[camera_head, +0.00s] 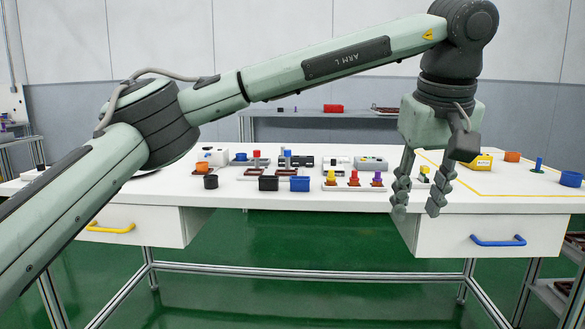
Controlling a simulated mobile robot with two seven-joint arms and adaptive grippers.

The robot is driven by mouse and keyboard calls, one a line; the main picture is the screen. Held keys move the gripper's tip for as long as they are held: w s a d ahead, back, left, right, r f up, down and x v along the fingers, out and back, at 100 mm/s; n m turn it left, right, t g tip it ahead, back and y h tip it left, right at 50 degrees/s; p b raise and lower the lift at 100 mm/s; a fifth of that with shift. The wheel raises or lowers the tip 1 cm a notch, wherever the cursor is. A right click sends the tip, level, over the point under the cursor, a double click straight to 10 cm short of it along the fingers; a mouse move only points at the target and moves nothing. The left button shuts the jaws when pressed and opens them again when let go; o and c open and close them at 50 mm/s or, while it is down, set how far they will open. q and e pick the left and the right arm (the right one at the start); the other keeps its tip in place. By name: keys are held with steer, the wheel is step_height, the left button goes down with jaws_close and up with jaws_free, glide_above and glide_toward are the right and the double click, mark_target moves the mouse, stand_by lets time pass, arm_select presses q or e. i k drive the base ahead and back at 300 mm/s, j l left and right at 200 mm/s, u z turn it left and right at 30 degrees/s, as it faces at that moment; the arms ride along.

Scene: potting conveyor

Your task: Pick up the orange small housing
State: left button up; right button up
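Two small orange parts lie on the white workbench (250,196). Another orange part (203,167) sits at the left, near a small black cup. I cannot tell from this view which is the small housing. My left gripper (418,200) hangs down in front of the bench's front edge, right of centre. Its two fingers are apart with nothing between them. It is to the left of the right-hand orange part and nearer to me. My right gripper is not in view.
Blue and black cups (299,184) stand near the front edge. A yellow box (481,162) and a dark blue cup (570,179) are at the right.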

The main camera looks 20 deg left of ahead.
mark_target(202, 166)
steer(key=i+j+u, duration=0.15)
steer(key=i+j, duration=0.2)
steer(key=j, duration=0.3)
steer(key=i+j+u, duration=0.15)
steer(key=i+j, duration=0.2)
steer(key=j, duration=0.25)
steer(key=i+j+u, duration=0.15)
steer(key=i+j, duration=0.3)
steer(key=j, duration=0.1)
